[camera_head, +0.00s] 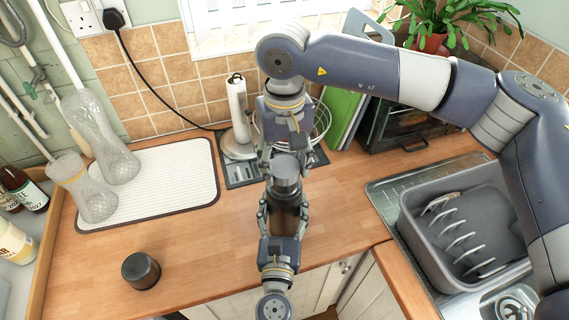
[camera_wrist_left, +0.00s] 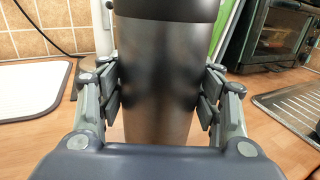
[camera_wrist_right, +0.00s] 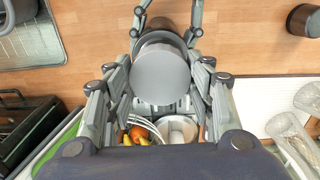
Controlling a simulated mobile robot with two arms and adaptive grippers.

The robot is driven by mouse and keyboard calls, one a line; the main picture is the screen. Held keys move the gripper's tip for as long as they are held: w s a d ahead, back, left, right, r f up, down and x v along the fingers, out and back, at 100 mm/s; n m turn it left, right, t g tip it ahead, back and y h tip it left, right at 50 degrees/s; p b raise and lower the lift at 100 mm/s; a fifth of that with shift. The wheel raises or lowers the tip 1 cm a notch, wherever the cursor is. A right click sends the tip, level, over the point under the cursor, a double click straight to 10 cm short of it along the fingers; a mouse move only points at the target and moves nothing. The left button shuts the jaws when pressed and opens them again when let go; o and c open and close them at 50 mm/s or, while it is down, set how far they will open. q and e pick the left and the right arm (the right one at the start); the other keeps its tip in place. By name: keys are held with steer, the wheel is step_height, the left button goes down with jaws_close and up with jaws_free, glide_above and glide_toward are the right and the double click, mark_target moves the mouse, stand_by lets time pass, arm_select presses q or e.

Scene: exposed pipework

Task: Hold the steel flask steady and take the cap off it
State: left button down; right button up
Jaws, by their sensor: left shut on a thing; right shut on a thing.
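The steel flask (camera_head: 285,196) stands upright on the wooden counter, and its body fills the middle of the left wrist view (camera_wrist_left: 157,85). My left gripper (camera_head: 284,212) comes from the front and is shut on the flask's body, one finger on each side. The grey cap (camera_head: 287,167) sits on top of the flask, and its lower edge shows in the left wrist view (camera_wrist_left: 166,9). My right gripper (camera_head: 286,158) reaches from behind and is shut on the cap, which its wrist view shows from above (camera_wrist_right: 161,76). The flask's base is hidden by my left gripper.
A dark round container (camera_head: 141,270) stands at the front left. Glass bottles (camera_head: 101,135) stand on the white drying mat (camera_head: 190,170). A paper towel holder (camera_head: 238,110) is behind, a toaster oven (camera_head: 405,125) behind right, and a grey dish rack (camera_head: 440,235) right.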

mark_target(285, 166)
steer(key=shift+r, duration=0.15)
steer(key=shift+r, duration=1.9)
arm_select(q)
steer(key=shift+c, duration=2)
jaws_free()
steer(key=shift+s, duration=0.1)
